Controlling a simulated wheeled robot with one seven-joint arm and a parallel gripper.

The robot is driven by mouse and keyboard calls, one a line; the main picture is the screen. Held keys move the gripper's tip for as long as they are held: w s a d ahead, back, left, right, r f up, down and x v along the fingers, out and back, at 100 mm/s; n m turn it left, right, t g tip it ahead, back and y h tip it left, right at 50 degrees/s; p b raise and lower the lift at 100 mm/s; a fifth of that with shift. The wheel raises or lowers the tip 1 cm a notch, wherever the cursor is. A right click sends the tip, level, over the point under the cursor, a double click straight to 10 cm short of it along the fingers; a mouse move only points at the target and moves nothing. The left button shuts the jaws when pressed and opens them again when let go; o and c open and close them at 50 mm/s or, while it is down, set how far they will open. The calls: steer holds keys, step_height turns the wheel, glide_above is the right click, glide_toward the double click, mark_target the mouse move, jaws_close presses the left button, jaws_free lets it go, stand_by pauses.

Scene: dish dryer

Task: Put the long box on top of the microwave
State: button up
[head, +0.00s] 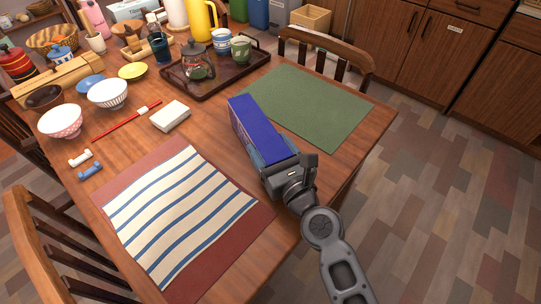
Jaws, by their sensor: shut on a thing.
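A long blue box (247,122) is in the head view, over the wooden table between the striped mat and the green mat. My gripper (280,172) is shut on the near end of the long box, coming in from the lower right. I cannot tell whether the box touches the table or is held a little above it. The fingertips are partly hidden by the box and the wrist. No microwave shows in this view.
A green mat (303,109) and a striped mat (178,213) lie on the table. A tray (183,88) holds a glass teapot and cups. A white box (171,116), bowls and a red pair of chopsticks (128,119) lie left. A chair (318,52) stands behind.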

steer(key=shift+f, duration=0.15)
steer(key=shift+f, duration=0.2)
steer(key=o, duration=1.2)
steer(key=shift+r, duration=0.1)
